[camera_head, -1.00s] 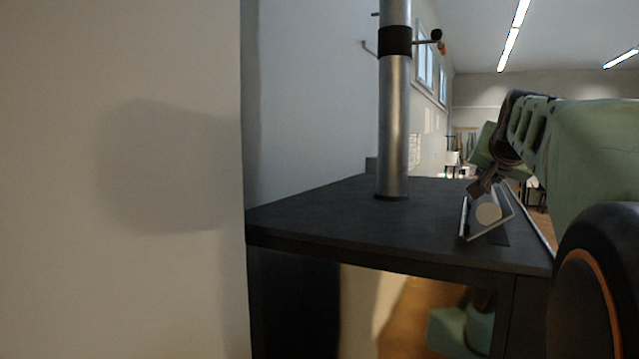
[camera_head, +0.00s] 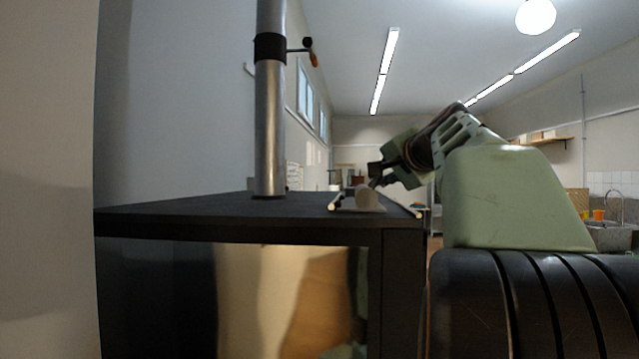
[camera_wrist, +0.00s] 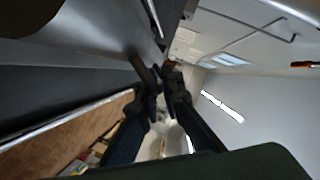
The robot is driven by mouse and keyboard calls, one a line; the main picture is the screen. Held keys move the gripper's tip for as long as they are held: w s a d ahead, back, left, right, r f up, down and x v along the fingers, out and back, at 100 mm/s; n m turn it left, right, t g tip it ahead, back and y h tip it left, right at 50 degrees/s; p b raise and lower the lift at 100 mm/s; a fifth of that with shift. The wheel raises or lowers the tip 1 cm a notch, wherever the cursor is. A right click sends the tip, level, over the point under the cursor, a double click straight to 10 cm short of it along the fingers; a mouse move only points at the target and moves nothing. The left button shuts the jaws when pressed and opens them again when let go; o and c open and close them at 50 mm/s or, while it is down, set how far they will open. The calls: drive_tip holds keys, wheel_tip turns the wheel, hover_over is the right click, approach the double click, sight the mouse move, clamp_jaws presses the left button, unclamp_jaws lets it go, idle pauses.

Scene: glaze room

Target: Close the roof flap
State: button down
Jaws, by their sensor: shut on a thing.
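The roof flap (camera_head: 350,207) is a small light-edged plate near the right end of a dark flat top. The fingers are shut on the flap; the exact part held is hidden.
The dark top (camera_head: 220,208) belongs to a large cabinet with a shiny front. A metal pipe (camera_head: 270,110) rises from it, with a small side lever (camera_head: 308,48). A pale wall stands close on the left. A sink (camera_head: 610,236) is far right.

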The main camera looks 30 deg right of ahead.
drive_tip(key=shift+f, duration=0.1)
idle(0.3)
drive_tip(key=c, duration=2.1)
unclamp_jaws()
drive_tip(key=shift+r, duration=4.95)
